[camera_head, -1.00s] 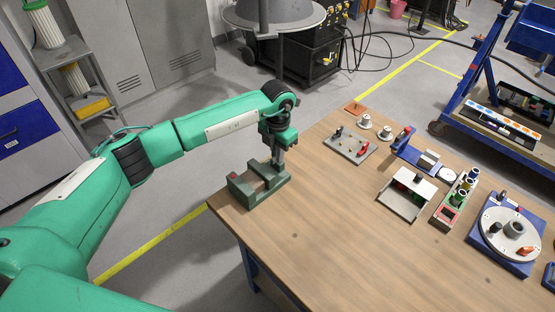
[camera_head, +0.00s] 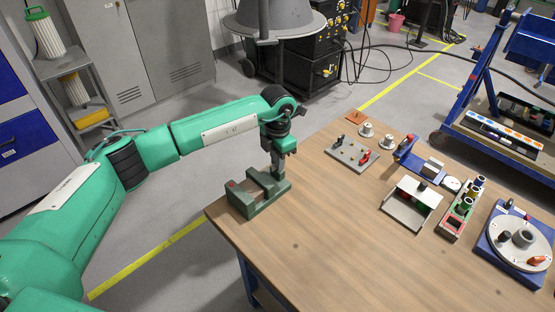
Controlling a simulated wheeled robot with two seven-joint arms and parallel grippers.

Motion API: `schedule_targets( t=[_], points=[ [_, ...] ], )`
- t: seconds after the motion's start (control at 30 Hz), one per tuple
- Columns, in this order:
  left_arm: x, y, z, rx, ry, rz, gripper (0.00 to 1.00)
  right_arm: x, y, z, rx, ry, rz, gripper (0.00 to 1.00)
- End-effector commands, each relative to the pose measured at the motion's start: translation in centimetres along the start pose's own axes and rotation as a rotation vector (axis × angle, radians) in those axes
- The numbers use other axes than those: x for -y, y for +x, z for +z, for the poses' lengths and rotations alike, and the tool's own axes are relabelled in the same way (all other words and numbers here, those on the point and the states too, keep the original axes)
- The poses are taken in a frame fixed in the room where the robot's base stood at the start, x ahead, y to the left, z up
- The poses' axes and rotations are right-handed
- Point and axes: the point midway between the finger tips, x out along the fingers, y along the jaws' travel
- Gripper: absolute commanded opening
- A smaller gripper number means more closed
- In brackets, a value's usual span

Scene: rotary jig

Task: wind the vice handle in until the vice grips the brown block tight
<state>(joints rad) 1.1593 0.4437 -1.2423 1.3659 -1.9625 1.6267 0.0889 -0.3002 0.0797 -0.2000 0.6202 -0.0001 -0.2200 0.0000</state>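The green vice (camera_head: 246,206) stands at the left corner of the wooden table, with a gap between its raised parts. A small red spot shows on its left end. My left gripper (camera_head: 278,174) points down at the far right end of the vice, at or just above it. Its fingers are small and dark here, so I cannot tell whether they are open or shut. I cannot make out the vice handle, which may be behind the gripper. I cannot make out a brown block in the vice. My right gripper is not in view.
The wooden table (camera_head: 330,235) is bare in front and right of the vice. Farther right are a grey plate with pegs (camera_head: 352,153), a white open box (camera_head: 411,204), a rack of coloured cylinders (camera_head: 460,212) and a round dial on a blue base (camera_head: 516,240).

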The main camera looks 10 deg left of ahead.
Motion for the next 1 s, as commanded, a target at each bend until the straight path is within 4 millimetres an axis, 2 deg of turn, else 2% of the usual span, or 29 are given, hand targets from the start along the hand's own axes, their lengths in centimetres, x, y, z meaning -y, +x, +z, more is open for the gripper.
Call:
schedule_targets(
  t=[0.03, 0.07, 0.33, 0.47, 0.57, 0.73, 1.0],
  points=[
    [0.0, 0.0, 0.0, 0.0, 0.0, 0.0, 0.28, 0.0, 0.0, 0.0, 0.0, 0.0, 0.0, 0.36],
    [0.0, 0.0, 0.0, 0.0, 0.0, 0.0, 0.33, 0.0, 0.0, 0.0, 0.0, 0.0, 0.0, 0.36],
    [0.0, 0.0, 0.0, 0.0, -0.001, 0.0, 0.33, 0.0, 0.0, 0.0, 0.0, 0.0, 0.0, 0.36],
    [0.0, -0.8, 0.1, 0.002, -0.001, 0.001, 0.33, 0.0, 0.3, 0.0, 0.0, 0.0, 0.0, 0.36],
    [-0.1, -2.3, 0.1, 0.003, -0.001, 0.002, 0.33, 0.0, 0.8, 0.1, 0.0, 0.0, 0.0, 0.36],
    [0.0, -6.1, 0.1, 0.004, 0.001, 0.003, 0.33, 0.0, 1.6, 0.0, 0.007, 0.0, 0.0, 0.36],
    [0.0, -11.6, 0.1, 0.002, -0.001, 0.002, 0.33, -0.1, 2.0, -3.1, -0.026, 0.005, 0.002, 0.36]
  ],
)
